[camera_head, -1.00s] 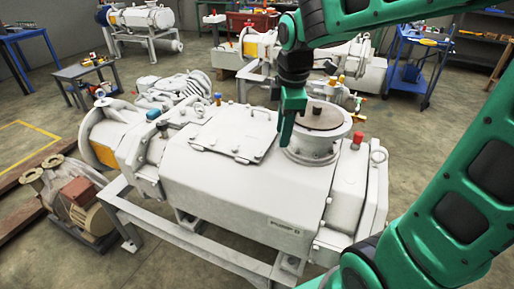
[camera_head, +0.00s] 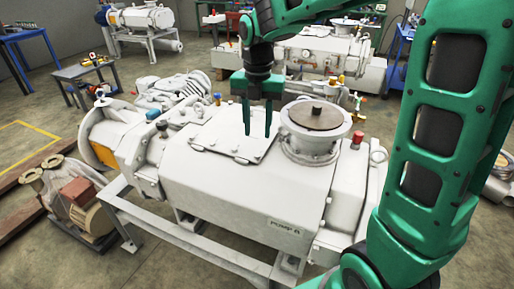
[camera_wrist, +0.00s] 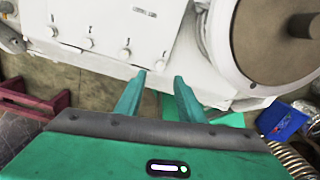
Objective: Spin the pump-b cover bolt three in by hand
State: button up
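The white pump (camera_head: 235,195) with a name label (camera_head: 285,228) stands in the middle of the head view. Its flat square cover plate (camera_head: 215,135) lies on top; the plate also shows in the wrist view (camera_wrist: 100,20). Small bolt heads, including one (camera_wrist: 88,43) and another (camera_wrist: 125,54), line the plate's edge in the wrist view. Which one is bolt three I cannot tell. My gripper (camera_head: 256,132) points down over the plate's right side. Contact with the plate is not visible.
A round flange (camera_head: 315,120) with a brown disc stands right of the plate. Red caps (camera_head: 357,137) and lifting eyes rise nearby. A second white pump (camera_head: 325,55) is behind, a small motor unit (camera_head: 85,205) on the floor at left.

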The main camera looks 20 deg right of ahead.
aim_at(258, 154)
notch_tip(258, 154, down, 8)
jog(key=shift+r, duration=0.15)
dwell(0.3)
grip_shut()
jog(key=shift+d, duration=0.1)
